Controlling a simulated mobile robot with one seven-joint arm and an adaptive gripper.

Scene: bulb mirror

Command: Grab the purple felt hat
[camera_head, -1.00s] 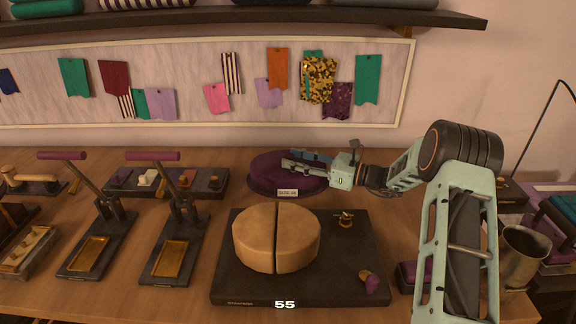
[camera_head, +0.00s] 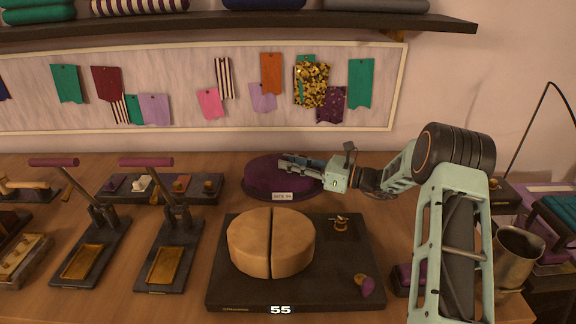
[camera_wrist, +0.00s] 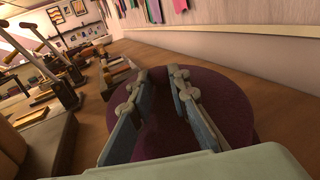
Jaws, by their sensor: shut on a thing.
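The purple felt hat (camera_head: 262,179) is a dark, round, low shape with a brim, at the back of the wooden table behind the tan split block. My gripper (camera_head: 285,161) reaches in from the right over its top. In the wrist view the hat (camera_wrist: 205,93) fills the space under and between the fingers. My gripper (camera_wrist: 160,82) is shut on the hat's felt, with a strip of purple showing between the two fingers. The exact contact at the fingertips is hard to see. The hat appears to rest on the table, with a small label in front.
A tan split round block (camera_head: 271,242) sits on a dark base (camera_head: 350,285) in front of the hat. Two presses with purple handles (camera_head: 146,162) stand at left. A dark tray (camera_head: 160,187) lies left of the hat. A metal cup (camera_head: 518,252) stands at right.

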